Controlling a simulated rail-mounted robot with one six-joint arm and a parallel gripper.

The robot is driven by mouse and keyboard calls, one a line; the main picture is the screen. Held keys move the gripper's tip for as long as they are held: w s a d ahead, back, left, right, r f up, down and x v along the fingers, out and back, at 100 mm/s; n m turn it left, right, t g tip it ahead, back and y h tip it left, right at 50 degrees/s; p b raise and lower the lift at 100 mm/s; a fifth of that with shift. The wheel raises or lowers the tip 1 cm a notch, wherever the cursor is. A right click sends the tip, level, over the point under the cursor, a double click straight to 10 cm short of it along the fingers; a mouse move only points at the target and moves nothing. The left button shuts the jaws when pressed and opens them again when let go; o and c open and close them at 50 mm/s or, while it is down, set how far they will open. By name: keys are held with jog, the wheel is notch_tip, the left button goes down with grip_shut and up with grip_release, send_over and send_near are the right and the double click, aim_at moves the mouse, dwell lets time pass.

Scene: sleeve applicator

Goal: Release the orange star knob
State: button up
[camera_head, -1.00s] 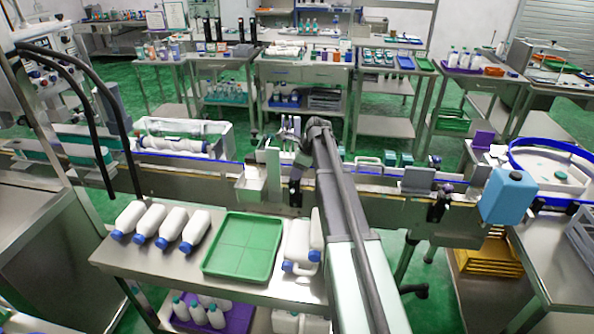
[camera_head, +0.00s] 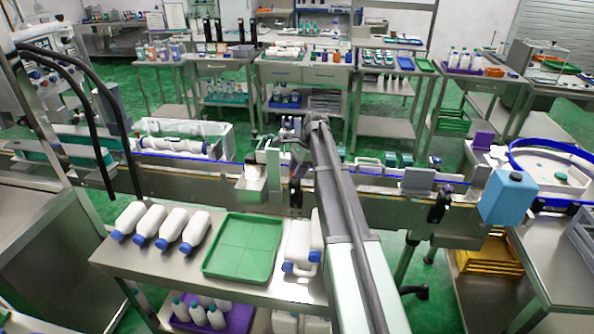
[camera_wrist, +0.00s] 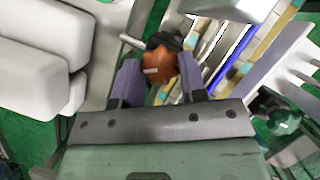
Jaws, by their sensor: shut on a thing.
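The orange star knob (camera_wrist: 158,66) shows in the wrist view on a dark fitting with a short metal rod to its left. My gripper (camera_wrist: 160,78) has its two purple fingers on either side of the knob and is shut on it. In the head view the end of my arm, with my gripper (camera_head: 289,128), is at the sleeve applicator (camera_head: 252,182) on the conveyor line. The knob itself is too small or hidden to make out in that view.
The conveyor (camera_head: 370,205) with blue rails runs across behind a steel bench. The bench holds white bottles (camera_head: 175,229) with blue caps and an empty green tray (camera_head: 240,249). A blue container (camera_head: 508,196) is at the right. White rounded parts (camera_wrist: 40,60) stand left of my gripper.

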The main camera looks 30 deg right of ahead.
jog(key=n, duration=0.2)
jog(key=n+g, duration=0.1)
jog(key=n, duration=0.1)
jog(key=n+g, duration=0.1)
jog(key=n, duration=0.1)
jog(key=shift+w+h, duration=0.25)
jog(key=shift+h, duration=0.05)
jog(key=n+g, duration=0.1)
jog(key=n, duration=0.2)
jog(key=n+g+h, duration=0.1)
jog(key=n, duration=0.1)
jog(key=shift+w+a+n, duration=0.1)
jog(key=shift+a+n, duration=0.05)
jog(key=shift+n, duration=0.25)
jog(key=shift+h, duration=0.3)
jog(key=o, duration=0.9)
jog(key=p+v, duration=1)
jog(key=shift+w+r, duration=0.15)
jog(key=shift+r, duration=0.25)
